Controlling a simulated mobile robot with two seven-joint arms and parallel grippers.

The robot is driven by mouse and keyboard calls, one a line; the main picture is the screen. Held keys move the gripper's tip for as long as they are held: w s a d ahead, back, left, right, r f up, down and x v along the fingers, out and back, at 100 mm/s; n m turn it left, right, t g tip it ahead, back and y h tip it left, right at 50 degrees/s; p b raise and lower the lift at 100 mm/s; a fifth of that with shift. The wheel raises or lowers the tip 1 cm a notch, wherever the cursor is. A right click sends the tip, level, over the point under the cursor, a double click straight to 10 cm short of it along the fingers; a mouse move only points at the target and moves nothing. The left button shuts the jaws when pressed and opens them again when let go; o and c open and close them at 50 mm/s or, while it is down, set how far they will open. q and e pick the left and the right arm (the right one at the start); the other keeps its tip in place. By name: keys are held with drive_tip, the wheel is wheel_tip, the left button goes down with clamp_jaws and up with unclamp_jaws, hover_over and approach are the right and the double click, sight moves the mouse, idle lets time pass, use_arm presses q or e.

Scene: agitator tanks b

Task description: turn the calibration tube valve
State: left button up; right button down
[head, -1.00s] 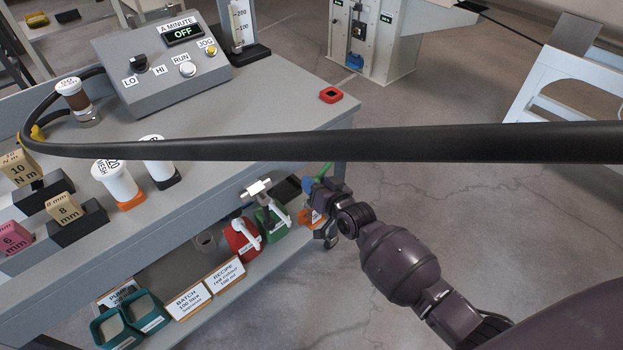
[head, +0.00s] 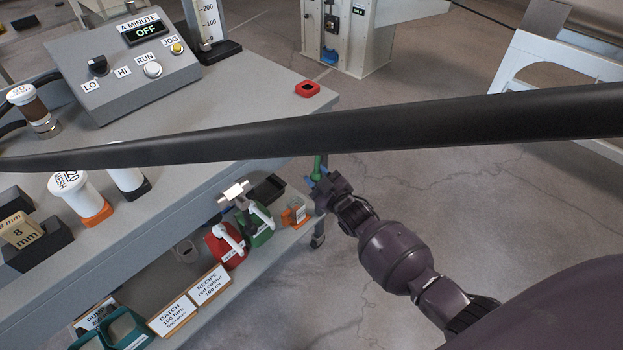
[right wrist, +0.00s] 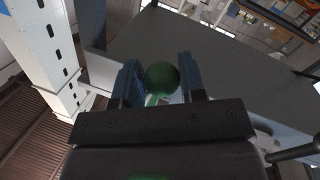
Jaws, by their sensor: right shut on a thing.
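My right gripper (head: 318,178) is low at the bench's right front corner. Its blue fingers (right wrist: 133,85) are shut on a round green knob (right wrist: 162,78) in the right wrist view. In the head view a thin green part (head: 318,164) rises between the fingers. I cannot tell from these frames what the knob's lower end joins to. A clear graduated tube (head: 207,18) marked 100 and 200 stands on a black base at the back of the bench. No valve on it shows clearly. My left gripper is out of view.
A thick black hose (head: 400,124) crosses the head view above my right gripper. A metal fitting (head: 233,192) and red and green cans (head: 255,225) are left of the gripper.

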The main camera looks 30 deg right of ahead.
drive_tip(key=shift+w+d+r+n, duration=0.15)
drive_tip(key=shift+w+n, duration=0.05)
drive_tip(key=shift+n, duration=0.3)
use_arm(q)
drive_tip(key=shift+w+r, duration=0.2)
use_arm(e)
drive_tip(key=shift+d+r, duration=0.1)
drive_tip(key=shift+d, duration=0.05)
drive_tip(key=shift+w+n, duration=0.1)
drive_tip(key=shift+n, duration=0.2)
drive_tip(key=c, duration=0.9)
unclamp_jaws()
drive_tip(key=shift+o, duration=1.1)
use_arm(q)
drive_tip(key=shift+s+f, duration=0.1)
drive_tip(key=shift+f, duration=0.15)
use_arm(e)
drive_tip(key=shift+d, duration=0.1)
